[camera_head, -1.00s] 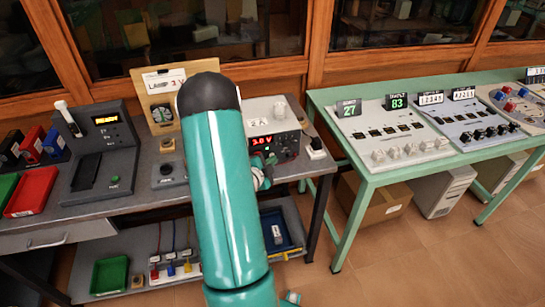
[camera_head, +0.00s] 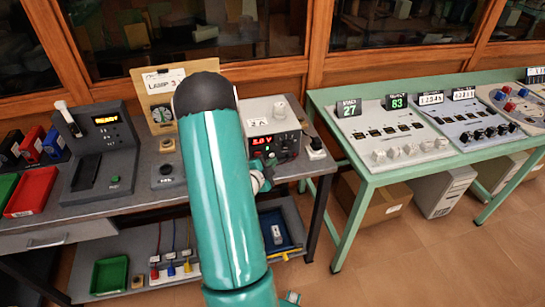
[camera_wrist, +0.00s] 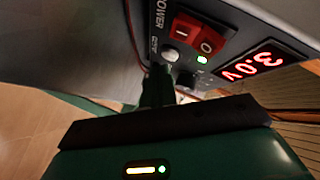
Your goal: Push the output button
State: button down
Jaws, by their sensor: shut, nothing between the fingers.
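The power supply (camera_head: 260,128) stands at the right end of the grey bench, with a red lit display that reads 3.0V (camera_wrist: 251,66) in the wrist view. Its front shows a red rocker switch (camera_wrist: 195,33) marked I and O, a small lit green lamp (camera_wrist: 202,59) and a pale round button (camera_wrist: 170,55) beside a small label I cannot read surely. My gripper (camera_wrist: 158,80) is shut and empty. Its tips are close to the pale button, just below it in the wrist view; I cannot tell whether they touch. In the head view my arm partly hides the supply's front.
A black-knobbed box (camera_head: 316,149) sits right of the supply. A green table (camera_head: 352,190) with several control panels stands to the right, across a narrow gap.

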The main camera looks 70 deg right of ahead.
jog(key=shift+s+a, duration=0.5)
jog(key=shift+a, duration=0.35)
jog(key=shift+s+a, duration=0.55)
jog(key=shift+a, duration=0.35)
jog(key=shift+s+a, duration=0.5)
jog(key=shift+a, duration=0.35)
